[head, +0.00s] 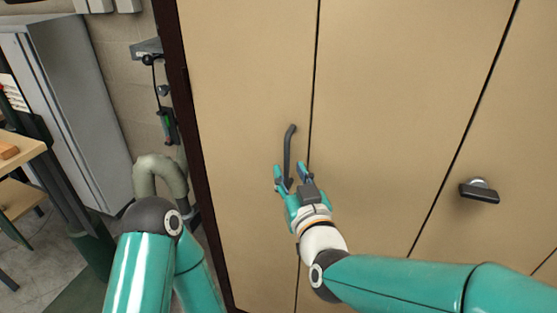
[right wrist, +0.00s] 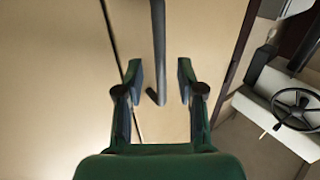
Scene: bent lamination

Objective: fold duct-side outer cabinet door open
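The outer cabinet door (head: 235,110) is a tall tan panel at the left end of the cabinet, beside a dark frame, and looks closed. Its dark upright bar handle (head: 290,145) is near its right edge. My right gripper (head: 290,170) is open at the lower part of this handle. In the right wrist view the handle (right wrist: 158,45) lies between the spread fingers of my right gripper (right wrist: 160,65), with a gap on both sides. My left arm shows at lower left in the head view; its gripper is not in view.
More tan door panels (head: 400,90) continue to the right, one with a dark latch handle (head: 480,191). A grey bent pipe (head: 158,172) stands left of the dark frame (head: 190,140). A grey locker (head: 75,110) and a wooden bench (head: 18,150) are farther left.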

